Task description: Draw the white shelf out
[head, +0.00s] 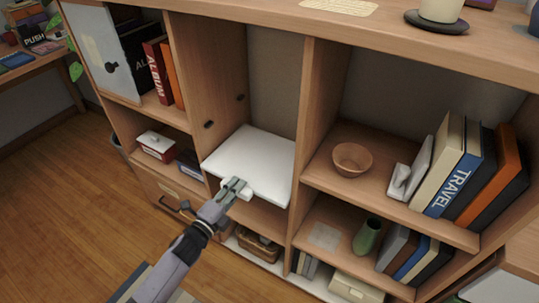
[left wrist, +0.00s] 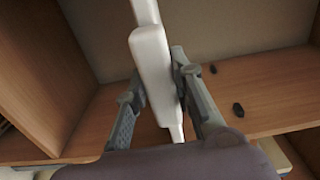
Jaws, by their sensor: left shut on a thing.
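The white shelf (head: 253,158) is a flat board in the middle bay of the wooden bookcase. It lies between the bay's two side walls, with a thick white grip piece (head: 238,191) at its front edge. In the left wrist view the shelf (left wrist: 145,11) shows edge-on, and its grip piece (left wrist: 152,70) stands between my fingers. My left gripper (head: 234,184) is shut on this grip piece; it also shows in the left wrist view (left wrist: 156,88). The fingers hide part of the piece. My right gripper is not in view.
Dark pegs (head: 208,124) stick out of the bay's left wall. A bowl (head: 352,159) and books (head: 463,170) stand in the right bay. A basket (head: 257,245) sits below the shelf. A cup (head: 441,10) stands on top. Open wood floor (head: 90,215) lies at left.

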